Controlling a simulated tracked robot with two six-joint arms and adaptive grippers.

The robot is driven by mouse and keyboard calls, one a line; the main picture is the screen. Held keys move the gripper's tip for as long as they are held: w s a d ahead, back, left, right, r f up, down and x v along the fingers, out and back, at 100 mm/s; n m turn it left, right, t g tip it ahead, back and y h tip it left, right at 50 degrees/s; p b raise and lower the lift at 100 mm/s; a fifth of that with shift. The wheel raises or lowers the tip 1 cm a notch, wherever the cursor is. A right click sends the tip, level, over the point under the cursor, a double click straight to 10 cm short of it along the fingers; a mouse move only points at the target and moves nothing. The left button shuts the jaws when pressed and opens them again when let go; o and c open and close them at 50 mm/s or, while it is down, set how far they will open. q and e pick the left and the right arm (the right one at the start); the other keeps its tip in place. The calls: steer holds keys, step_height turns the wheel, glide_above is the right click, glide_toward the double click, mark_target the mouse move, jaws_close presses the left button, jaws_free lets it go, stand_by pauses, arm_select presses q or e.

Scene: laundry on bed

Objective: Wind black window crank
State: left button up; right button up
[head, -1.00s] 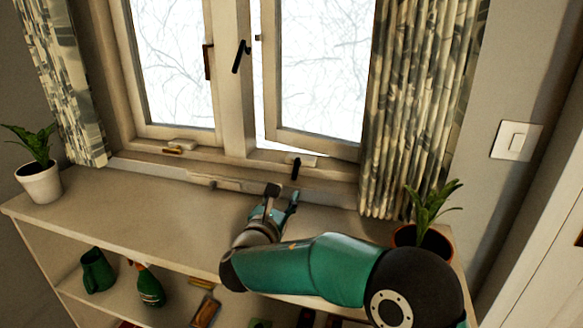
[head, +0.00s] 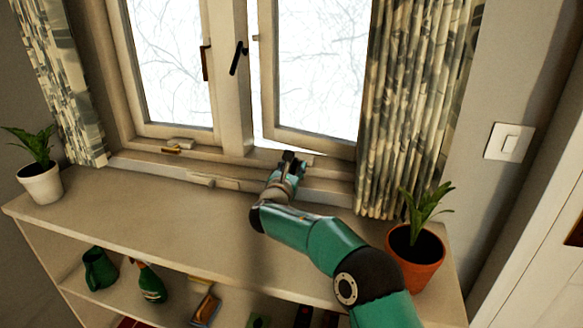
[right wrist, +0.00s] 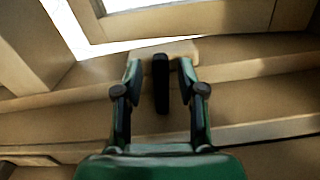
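The black window crank (right wrist: 161,84) stands upright between my right gripper's fingers in the right wrist view. It sits at the sill under the right window pane. My right gripper (right wrist: 160,88) is open, with a finger on each side of the crank and a visible gap to both. In the head view my right gripper (head: 290,164) is at the sill and mostly hides the crank. The right casement (head: 310,80) stands slightly ajar. My left gripper is not in view.
A black handle (head: 237,58) is on the centre post. A terracotta potted plant (head: 416,250) stands right of my right arm, and a white potted plant (head: 40,184) at the far left. The shelf top (head: 150,205) between is mostly clear. A patterned curtain (head: 410,110) hangs at right.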

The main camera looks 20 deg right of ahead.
jaws_close()
steer(key=shift+a, duration=0.1)
steer(key=shift+f+m+b, duration=0.1)
steer(key=shift+m+b, duration=0.3)
steer(key=shift+b, duration=0.4)
steer(key=m+b, duration=0.3)
steer(key=b, duration=0.2)
steer(key=shift+m, duration=0.4)
steer(key=shift+d+r+m+b, duration=0.2)
steer(key=shift+m+b, duration=0.9)
steer(key=shift+b, duration=0.1)
steer(key=shift+r, duration=0.1)
